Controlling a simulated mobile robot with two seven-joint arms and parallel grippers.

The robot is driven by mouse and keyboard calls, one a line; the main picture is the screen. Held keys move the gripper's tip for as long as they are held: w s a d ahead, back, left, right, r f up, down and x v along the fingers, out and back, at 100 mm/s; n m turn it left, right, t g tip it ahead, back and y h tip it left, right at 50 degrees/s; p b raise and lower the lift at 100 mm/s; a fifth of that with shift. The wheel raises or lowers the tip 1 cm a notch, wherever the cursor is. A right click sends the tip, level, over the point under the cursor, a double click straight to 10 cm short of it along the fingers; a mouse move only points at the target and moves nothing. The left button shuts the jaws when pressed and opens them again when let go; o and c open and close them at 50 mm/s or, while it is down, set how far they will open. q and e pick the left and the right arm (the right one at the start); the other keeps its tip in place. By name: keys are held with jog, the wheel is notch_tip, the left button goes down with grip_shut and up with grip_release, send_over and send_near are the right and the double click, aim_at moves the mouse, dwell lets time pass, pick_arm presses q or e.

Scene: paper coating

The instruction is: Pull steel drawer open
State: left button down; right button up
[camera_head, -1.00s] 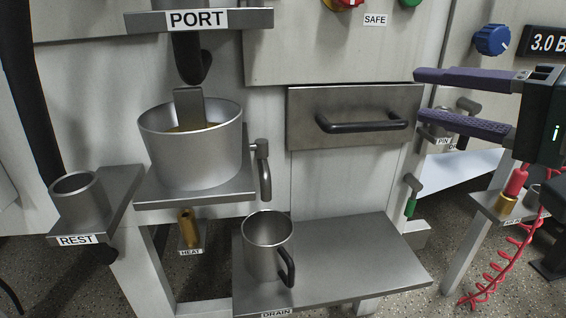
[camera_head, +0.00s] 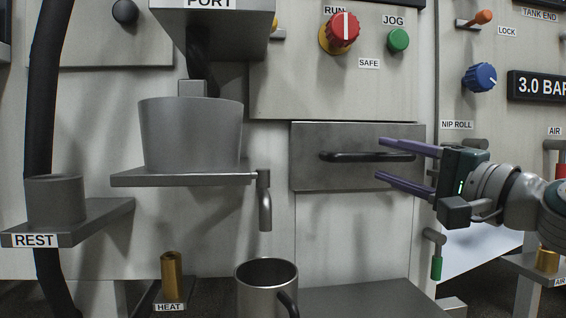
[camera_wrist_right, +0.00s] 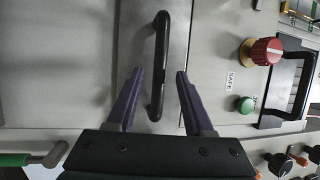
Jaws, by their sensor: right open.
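The steel drawer (camera_head: 310,172) is a flat grey front with a dark horizontal bar handle (camera_head: 345,156), set in the pale panel and looking shut. In the right wrist view the handle (camera_wrist_right: 160,60) stands vertical on the drawer front (camera_wrist_right: 130,50). My right gripper (camera_head: 380,160) comes in from the right and is open, its purple fingers above and below the level of the handle's right end. In the right wrist view the right gripper (camera_wrist_right: 159,72) has the handle between its fingers, with gaps on both sides; contact does not show. My left gripper is not in view.
A steel pot (camera_head: 190,135) stands on a shelf with a tap (camera_head: 264,205) left of the drawer. A mug (camera_head: 262,285) stands below on a steel shelf (camera_head: 360,298). A green-handled valve (camera_head: 436,265) hangs below the right gripper. Red and green knobs sit above.

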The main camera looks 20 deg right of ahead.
aim_at(381, 159)
jog(key=shift+b+x, duration=0.35)
jog(key=shift+x, duration=1.4)
grip_shut()
